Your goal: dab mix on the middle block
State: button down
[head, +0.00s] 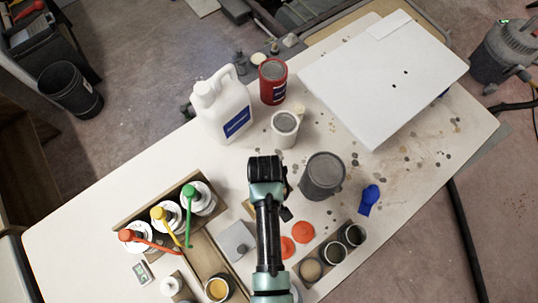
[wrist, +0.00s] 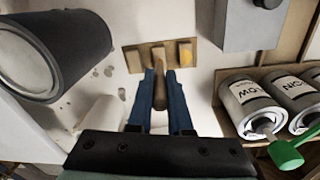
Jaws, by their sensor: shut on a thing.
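In the wrist view my gripper (wrist: 160,76) has its two blue fingers closed on a brown wooden stick (wrist: 160,95). A small brown strip with three pale blocks lies ahead of the fingertips: the left block (wrist: 133,60), the middle block (wrist: 158,56) and the right block (wrist: 185,50). The right block has a yellow patch. The stick lines up with the middle block; I cannot tell whether they touch. No mix shows clearly on the stick or middle block. In the head view my arm hides the stick and most of the strip. A cup of amber stuff (head: 217,289) stands at the bottom.
A large dark grey can (head: 323,176) stands right of my arm and shows close at left in the wrist view (wrist: 52,50). White cans with coloured pumps (head: 168,218) stand left. A grey box (head: 236,241), orange discs (head: 303,231) and a white jug (head: 222,108) are nearby.

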jog(key=shift+f, duration=0.5)
dwell(1.4)
notch_tip(320, 180, up, 7)
jog(key=p, duration=0.7)
jog(key=shift+r, duration=0.1)
dwell(0.6)
